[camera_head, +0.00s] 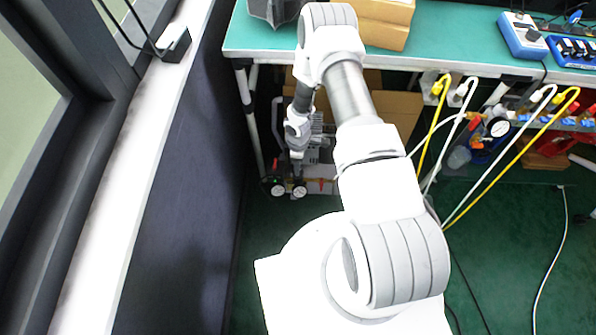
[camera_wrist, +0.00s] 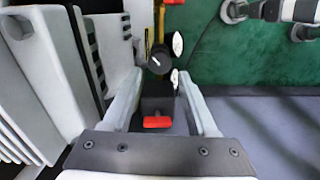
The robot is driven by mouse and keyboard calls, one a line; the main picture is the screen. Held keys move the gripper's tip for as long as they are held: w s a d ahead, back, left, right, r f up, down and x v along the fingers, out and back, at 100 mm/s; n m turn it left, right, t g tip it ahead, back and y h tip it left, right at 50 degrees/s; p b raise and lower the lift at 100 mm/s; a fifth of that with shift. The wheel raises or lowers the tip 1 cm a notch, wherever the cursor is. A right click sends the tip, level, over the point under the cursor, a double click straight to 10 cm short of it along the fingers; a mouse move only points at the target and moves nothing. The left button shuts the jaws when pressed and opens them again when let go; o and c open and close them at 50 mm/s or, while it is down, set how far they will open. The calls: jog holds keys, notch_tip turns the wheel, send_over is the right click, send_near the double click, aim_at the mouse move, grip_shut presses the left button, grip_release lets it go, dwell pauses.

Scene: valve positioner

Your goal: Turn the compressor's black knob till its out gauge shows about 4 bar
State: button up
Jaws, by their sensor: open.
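The compressor (camera_head: 318,172) stands on the floor under the bench, partly hidden behind my arm. Its two round white-faced gauges (camera_head: 288,189) show low at its front, too small to read. In the wrist view the black knob (camera_wrist: 161,60) is seen from above, with a light pointer line. The gauges (camera_wrist: 177,44) sit to the right of the knob, seen at a slant, so I cannot read them. A red handle (camera_wrist: 157,122) lies nearer. My gripper (camera_wrist: 165,85) is open, its two fingers on either side of the knob area. I cannot tell whether either finger touches anything.
The green-topped bench (camera_head: 450,40) stands above the compressor, with its leg (camera_head: 250,120) to the left. A dark wall panel (camera_head: 190,200) runs along the left. Yellow and white hoses (camera_head: 500,165) hang at the right. The green floor (camera_head: 500,270) at the right is mostly open.

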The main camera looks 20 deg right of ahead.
notch_tip(320, 180, down, 5)
jog(key=shift+b, duration=0.45)
grip_shut()
